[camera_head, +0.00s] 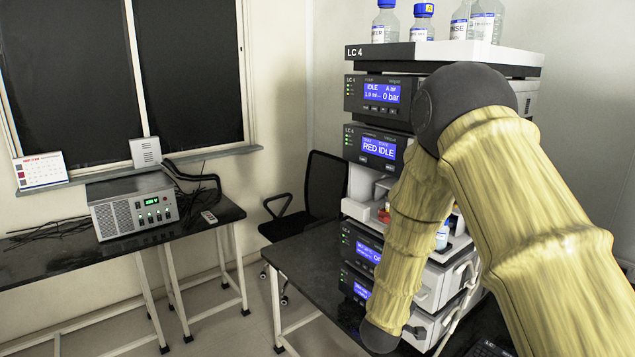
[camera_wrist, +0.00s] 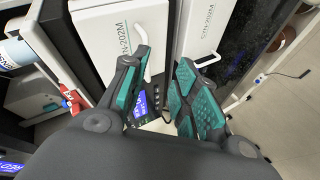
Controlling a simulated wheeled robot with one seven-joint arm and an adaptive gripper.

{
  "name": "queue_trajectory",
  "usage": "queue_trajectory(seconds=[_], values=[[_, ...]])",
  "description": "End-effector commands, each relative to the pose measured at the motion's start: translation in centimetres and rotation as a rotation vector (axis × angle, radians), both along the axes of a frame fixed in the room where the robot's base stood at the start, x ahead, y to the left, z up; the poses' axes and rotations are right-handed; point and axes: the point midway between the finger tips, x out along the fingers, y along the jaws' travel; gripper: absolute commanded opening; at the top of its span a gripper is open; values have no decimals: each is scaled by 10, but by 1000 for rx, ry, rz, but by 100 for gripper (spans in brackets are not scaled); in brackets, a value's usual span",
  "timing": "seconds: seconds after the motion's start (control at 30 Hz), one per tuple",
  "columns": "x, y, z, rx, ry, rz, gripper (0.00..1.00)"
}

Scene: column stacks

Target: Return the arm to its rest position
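My gripper (camera_wrist: 163,75) shows in the wrist view with its two teal-padded fingers apart and nothing held between them. Beyond the fingers are white module fronts (camera_wrist: 106,38) with pale handles, and a blue display lies partly behind the fingers. In the head view my arm is bent, with its dark elbow high in front of the LC stack (camera_head: 375,93) and its forearm hanging down before the lower modules. I cannot tell whether the arm touches the stack.
Several bottles (camera_head: 385,22) stand on top of the stack. A black bench (camera_head: 305,262) carries the stack, and an office chair (camera_head: 325,185) stands behind it. A grey instrument box (camera_head: 135,212) sits on the left table. Floor shows between the tables.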

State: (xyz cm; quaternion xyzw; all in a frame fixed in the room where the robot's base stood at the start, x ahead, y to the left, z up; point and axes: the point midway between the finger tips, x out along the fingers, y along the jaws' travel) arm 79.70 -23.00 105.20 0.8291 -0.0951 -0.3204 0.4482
Motion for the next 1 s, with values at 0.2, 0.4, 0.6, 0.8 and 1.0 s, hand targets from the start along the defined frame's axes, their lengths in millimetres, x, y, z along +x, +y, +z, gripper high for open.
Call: queue_trajectory(seconds=[0.2,0.4,0.6,0.8,1.0], values=[[-70,-5,-115,185,118,-12,29],[-148,-7,-201,357,239,-65,29],[-237,-6,-273,523,378,-157,29],[-339,-4,-328,674,532,-296,29],[-434,-1,-359,787,673,-454,29]])
